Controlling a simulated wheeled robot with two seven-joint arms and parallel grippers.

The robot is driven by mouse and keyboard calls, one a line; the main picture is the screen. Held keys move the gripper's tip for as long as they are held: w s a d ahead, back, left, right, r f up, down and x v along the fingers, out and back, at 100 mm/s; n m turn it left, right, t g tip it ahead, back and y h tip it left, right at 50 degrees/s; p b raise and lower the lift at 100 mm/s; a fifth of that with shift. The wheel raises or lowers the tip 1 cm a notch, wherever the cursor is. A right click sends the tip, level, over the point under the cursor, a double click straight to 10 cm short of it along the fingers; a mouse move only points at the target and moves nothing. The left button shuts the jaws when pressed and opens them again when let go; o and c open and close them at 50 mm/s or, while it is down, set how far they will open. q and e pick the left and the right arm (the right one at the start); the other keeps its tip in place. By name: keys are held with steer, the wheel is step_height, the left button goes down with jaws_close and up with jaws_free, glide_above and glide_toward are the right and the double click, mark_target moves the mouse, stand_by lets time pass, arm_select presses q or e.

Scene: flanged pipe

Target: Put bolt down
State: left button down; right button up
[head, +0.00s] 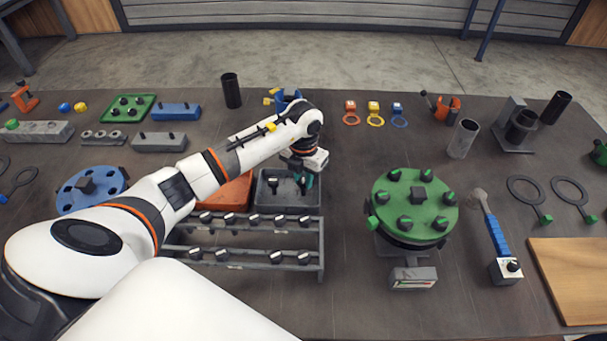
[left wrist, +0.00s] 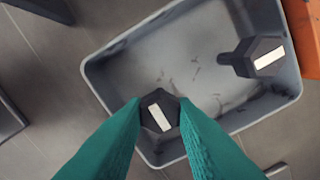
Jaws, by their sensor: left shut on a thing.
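My left gripper (head: 307,181) is over the right part of a grey tray (head: 262,205). In the left wrist view its green fingers (left wrist: 158,118) are shut on a dark hex-headed bolt (left wrist: 160,112) with a white mark on its head. The held bolt is over the tray near one wall; its lower part is hidden, so I cannot tell whether it touches the tray floor (left wrist: 165,62). Another dark bolt (left wrist: 257,57) lies on its side in the tray at the far right of the wrist view. My right gripper is not in view.
An orange tray (head: 234,195) adjoins the grey tray on the left. A rack (head: 322,240) with several bolts stands just in front. A green flange (head: 415,205) with several bolts stands to the right. Bare table lies between tray and flange.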

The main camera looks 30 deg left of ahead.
mark_target(304, 180)
arm_select(q)
steer(key=shift+f, duration=0.1)
steer(key=c, duration=1.2)
jaws_free()
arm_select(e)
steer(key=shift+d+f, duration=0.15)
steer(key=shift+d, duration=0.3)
arm_select(q)
steer(key=shift+o, duration=0.2)
steer(key=shift+r, duration=0.35)
step_height(304, 180, up, 12)
steer(key=b, duration=0.3)
steer(key=shift+f, duration=0.15)
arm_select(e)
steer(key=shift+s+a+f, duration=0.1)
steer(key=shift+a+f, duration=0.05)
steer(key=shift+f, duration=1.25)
